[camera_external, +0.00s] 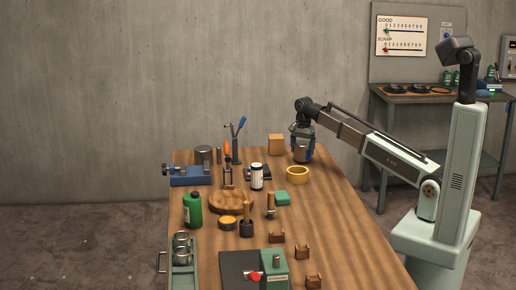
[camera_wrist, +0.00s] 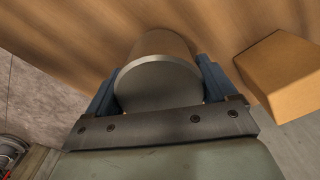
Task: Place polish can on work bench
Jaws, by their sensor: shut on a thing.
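My gripper (camera_external: 302,147) is at the far right part of the work bench (camera_external: 330,215), pointing down. It is shut on a plain grey metal cylinder (camera_external: 301,154), which I take to be the polish can. In the wrist view, the can (camera_wrist: 160,80) sits between the two blue fingers of my gripper (camera_wrist: 158,72), its round grey end facing the camera. The can looks upright and low over the wooden top. I cannot tell whether it touches the bench.
A tan block (camera_external: 276,144) stands close to the can, also in the wrist view (camera_wrist: 285,75). A yellow ring (camera_external: 297,174) lies just in front. A blue vise (camera_external: 190,175), green bottle (camera_external: 193,210) and white-labelled container (camera_external: 257,176) stand further left. The bench's right strip is mostly clear.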

